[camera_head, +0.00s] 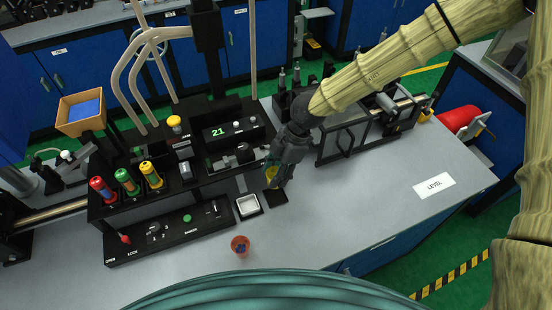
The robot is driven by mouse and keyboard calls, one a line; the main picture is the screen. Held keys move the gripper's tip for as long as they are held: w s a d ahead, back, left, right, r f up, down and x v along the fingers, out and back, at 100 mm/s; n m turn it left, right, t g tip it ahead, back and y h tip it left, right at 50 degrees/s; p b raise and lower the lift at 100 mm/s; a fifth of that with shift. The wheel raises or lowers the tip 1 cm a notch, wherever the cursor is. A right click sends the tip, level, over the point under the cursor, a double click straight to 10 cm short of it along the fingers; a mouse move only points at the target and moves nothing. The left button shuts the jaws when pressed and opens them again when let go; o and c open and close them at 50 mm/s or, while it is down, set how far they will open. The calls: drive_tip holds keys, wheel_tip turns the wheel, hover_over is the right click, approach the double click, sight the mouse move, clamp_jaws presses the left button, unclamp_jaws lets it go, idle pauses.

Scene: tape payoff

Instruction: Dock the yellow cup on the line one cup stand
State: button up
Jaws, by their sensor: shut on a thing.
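My gripper (276,176) points down over the grey bench and is shut on the yellow cup (270,172). The gripper's dark fingers hide much of the cup. The cup is close to a small black square stand (278,197) on the bench. I cannot tell from this view whether the cup touches this stand or hangs above it. I see no readable label on the stand that marks it as line one.
A red cup (240,246) with blue contents stands nearer. A black control panel (170,232) and racks fill the left. The bench (345,215) is clear to the right.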

drive_tip(key=shift+s+d+f+b, duration=0.1)
drive_tip(key=shift+s+f+b, duration=0.1)
drive_tip(key=shift+s+b, duration=0.3)
drive_tip(key=shift+s+d+f+b, duration=0.1)
drive_tip(key=shift+s+f+b, duration=0.15)
drive_tip(key=shift+s, duration=0.3)
drive_tip(key=shift+s+f+b, duration=0.1)
drive_tip(key=shift+f+b, duration=0.1)
drive_tip(key=shift+b, duration=0.15)
drive_tip(key=f, duration=0.1)
drive_tip(key=w+f+b, duration=0.1)
drive_tip(key=f, duration=0.1)
drive_tip(key=shift+w+a+f+b, duration=0.1)
drive_tip(key=shift+w+f+b, duration=0.1)
drive_tip(key=shift+w+b, duration=0.2)
drive_tip(key=shift+s+f, duration=0.15)
drive_tip(key=shift+f, duration=0.05)
drive_tip(key=shift+s+b, duration=0.35)
drive_tip(key=shift+w+f, duration=0.15)
drive_tip(key=shift+w, duration=0.15)
drive_tip(key=shift+s, duration=0.1)
drive_tip(key=shift+s, duration=0.1)
